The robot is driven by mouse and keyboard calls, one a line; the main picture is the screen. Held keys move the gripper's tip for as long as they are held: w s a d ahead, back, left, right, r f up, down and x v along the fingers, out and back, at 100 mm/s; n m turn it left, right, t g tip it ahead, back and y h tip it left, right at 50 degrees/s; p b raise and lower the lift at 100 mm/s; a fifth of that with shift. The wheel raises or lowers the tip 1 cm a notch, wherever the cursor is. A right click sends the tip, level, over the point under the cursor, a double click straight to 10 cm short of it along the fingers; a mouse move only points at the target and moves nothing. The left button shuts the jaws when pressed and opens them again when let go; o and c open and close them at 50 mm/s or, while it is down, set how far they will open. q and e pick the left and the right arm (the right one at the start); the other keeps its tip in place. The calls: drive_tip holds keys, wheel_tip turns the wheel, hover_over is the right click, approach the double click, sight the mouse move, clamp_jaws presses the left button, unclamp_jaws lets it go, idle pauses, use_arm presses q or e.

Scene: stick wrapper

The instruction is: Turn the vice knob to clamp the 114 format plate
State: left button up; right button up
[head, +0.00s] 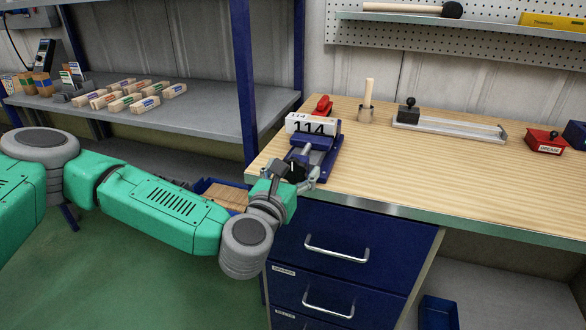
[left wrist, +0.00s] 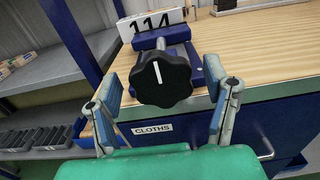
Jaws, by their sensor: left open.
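The blue vice (head: 322,160) sits on the front left corner of the wooden workbench. The white 114 format plate (head: 312,125) stands upright at its jaws; it also shows in the left wrist view (left wrist: 150,24). The black vice knob (left wrist: 163,78) has a white mark, upright and slightly tilted, and faces my left gripper. My left gripper (left wrist: 172,92) is open, with one finger on each side of the knob and visible gaps between. In the head view my left gripper (head: 294,180) is at the vice's front and partly hides the knob. My right gripper is out of view.
The workbench (head: 430,185) carries a wooden stick in a holder (head: 367,105), a clear-railed fixture (head: 450,125) and a red box (head: 545,142). A blue shelf post (head: 243,80) stands left of the vice. Blue drawers (head: 345,245) lie below the bench edge.

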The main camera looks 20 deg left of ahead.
use_arm(q)
drive_tip(key=shift+w+d, duration=0.2)
drive_tip(key=shift+w, duration=0.15)
drive_tip(key=shift+a, duration=0.15)
drive_tip(key=shift+c, duration=1.3)
drive_tip(key=shift+a, duration=0.1)
drive_tip(key=c, duration=0.9)
